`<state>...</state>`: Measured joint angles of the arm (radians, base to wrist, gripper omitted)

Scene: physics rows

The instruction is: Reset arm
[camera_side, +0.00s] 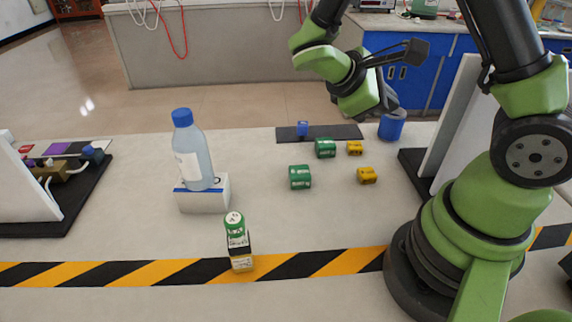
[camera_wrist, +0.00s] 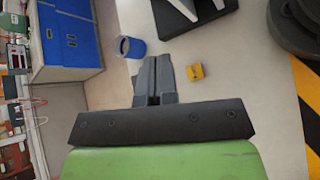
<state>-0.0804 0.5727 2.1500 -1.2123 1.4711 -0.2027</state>
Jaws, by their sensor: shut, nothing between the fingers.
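My gripper (camera_wrist: 154,82) is shut and empty, as the wrist view shows its dark fingers together. In the side view my gripper (camera_side: 383,103) is raised above the far right part of the table, near a blue cup (camera_side: 392,126). The fingers are small and partly hidden there. The blue cup also shows in the wrist view (camera_wrist: 131,47), left of the fingers. A yellow block (camera_wrist: 195,72) lies to the right of the fingers in the wrist view.
A bottle (camera_side: 195,158) stands on a white box (camera_side: 204,196). A dark-based white panel (camera_side: 450,115) stands beside my arm.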

